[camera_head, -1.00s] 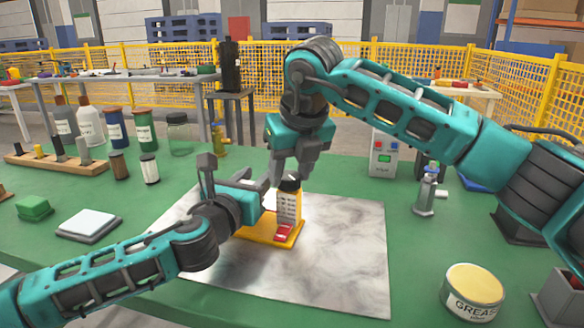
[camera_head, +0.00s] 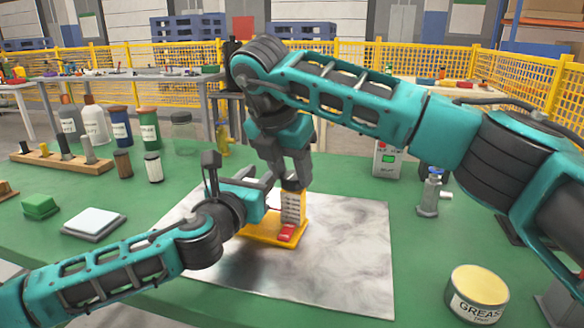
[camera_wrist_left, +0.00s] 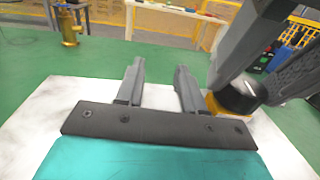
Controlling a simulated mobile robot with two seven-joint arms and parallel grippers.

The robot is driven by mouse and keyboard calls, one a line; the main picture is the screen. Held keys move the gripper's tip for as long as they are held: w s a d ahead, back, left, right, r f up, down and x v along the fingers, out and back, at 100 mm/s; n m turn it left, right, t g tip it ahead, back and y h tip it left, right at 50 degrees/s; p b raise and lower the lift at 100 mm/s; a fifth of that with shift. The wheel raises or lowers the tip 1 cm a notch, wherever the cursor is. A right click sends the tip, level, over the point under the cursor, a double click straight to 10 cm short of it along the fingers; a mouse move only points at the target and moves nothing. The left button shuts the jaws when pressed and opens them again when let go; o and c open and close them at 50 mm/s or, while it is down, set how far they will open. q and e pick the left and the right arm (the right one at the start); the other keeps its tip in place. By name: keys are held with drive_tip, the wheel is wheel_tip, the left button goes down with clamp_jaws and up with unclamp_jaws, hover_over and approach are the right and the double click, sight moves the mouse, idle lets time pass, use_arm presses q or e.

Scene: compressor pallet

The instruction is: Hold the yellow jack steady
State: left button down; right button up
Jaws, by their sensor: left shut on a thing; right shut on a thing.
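The yellow jack (camera_head: 291,207) stands upright on a marbled plate (camera_head: 350,250); its yellow base, pale label and red part show at the front.
A grease tin (camera_head: 477,292) stands at the front right, a small grey fitting (camera_head: 430,195) behind it. A white tile (camera_head: 94,225), green block (camera_head: 40,207) and wooden rack (camera_head: 62,160) are at the left. The plate's right half is clear.

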drive_tip(key=m+g, duration=0.1)
drive_tip(key=m, duration=0.1)
drive_tip(key=m+h, duration=0.1)
drive_tip(key=m, duration=0.2)
drive_tip(key=shift+m+g+h, duration=0.3)
drive_tip(key=shift+g, duration=0.1)
drive_tip(key=m, duration=0.1)
drive_tip(key=m+g, duration=0.1)
drive_tip(key=m, duration=0.2)
drive_tip(key=shift+w+m+g, duration=0.25)
drive_tip(key=shift+m+g, duration=0.15)
drive_tip(key=shift+d+m, duration=0.1)
drive_tip(key=shift+m, duration=0.3)
drive_tip(key=o, duration=1.1)
drive_tip(key=shift+c, duration=0.2)
drive_tip(key=shift+n, duration=0.5)
